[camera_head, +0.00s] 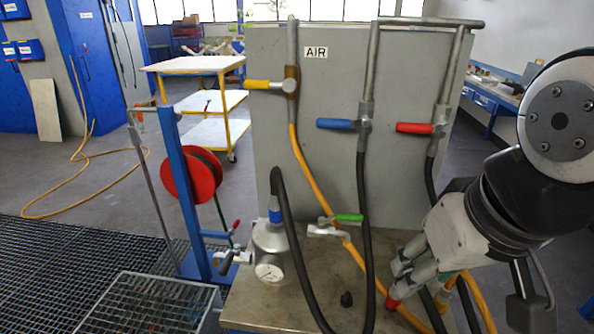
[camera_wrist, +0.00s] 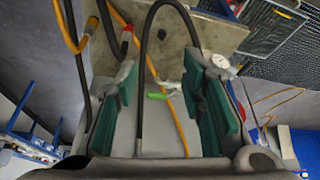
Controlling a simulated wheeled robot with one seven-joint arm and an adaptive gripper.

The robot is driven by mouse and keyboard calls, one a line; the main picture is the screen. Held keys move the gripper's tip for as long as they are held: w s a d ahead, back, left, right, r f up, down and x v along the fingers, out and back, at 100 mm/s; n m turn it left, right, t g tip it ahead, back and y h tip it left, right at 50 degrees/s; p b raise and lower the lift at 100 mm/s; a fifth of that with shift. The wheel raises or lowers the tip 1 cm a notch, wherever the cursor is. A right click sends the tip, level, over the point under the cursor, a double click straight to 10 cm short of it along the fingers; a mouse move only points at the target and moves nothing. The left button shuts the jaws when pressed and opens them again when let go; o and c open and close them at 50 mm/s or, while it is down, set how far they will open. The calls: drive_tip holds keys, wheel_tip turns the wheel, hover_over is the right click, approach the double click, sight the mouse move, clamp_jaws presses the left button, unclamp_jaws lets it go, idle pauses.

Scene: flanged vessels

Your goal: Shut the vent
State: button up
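A small grey vessel (camera_head: 268,242) with a dial gauge (camera_head: 268,271) and a blue collar stands on the metal bench. A green lever handle (camera_head: 348,217) lies sideways on a silver fitting to its right. A small red handle (camera_head: 236,226) sits on the vessel's left side. No label marks which valve is the vent. My gripper (camera_head: 396,284) is at the right of the bench, tilted down and left, apart from the green lever. In the wrist view my gripper (camera_wrist: 160,98) is open with fingers wide apart. The green lever (camera_wrist: 157,96) appears between them, farther off.
A grey panel labelled AIR (camera_head: 315,53) carries yellow (camera_head: 258,85), blue (camera_head: 336,123) and red (camera_head: 415,128) valve handles. A yellow hose (camera_head: 310,185) and black hoses (camera_head: 364,200) hang before it, between gripper and vessel. A red reel (camera_head: 184,177) stands left. A black knob (camera_head: 346,299) lies on the bench.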

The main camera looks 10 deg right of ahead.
drive_tip(key=w+f+m+g+y+b, duration=0.25)
drive_tip(key=w+f+m+g, duration=0.25)
drive_tip(key=w, duration=0.4)
drive_tip(key=m+t+y+b, duration=0.2)
drive_tip(key=m+t+y, duration=0.3)
drive_tip(key=m+y, duration=0.95)
approach(348, 218)
drive_tip(key=shift+n, duration=0.45)
drive_tip(key=x, duration=0.3)
drive_tip(key=p+x, duration=0.1)
drive_tip(key=x, duration=0.2)
drive_tip(key=w+x, duration=0.1)
drive_tip(key=x, duration=0.3)
drive_tip(key=shift+d+f, duration=0.2)
drive_tip(key=shift+f, duration=0.15)
clamp_jaws()
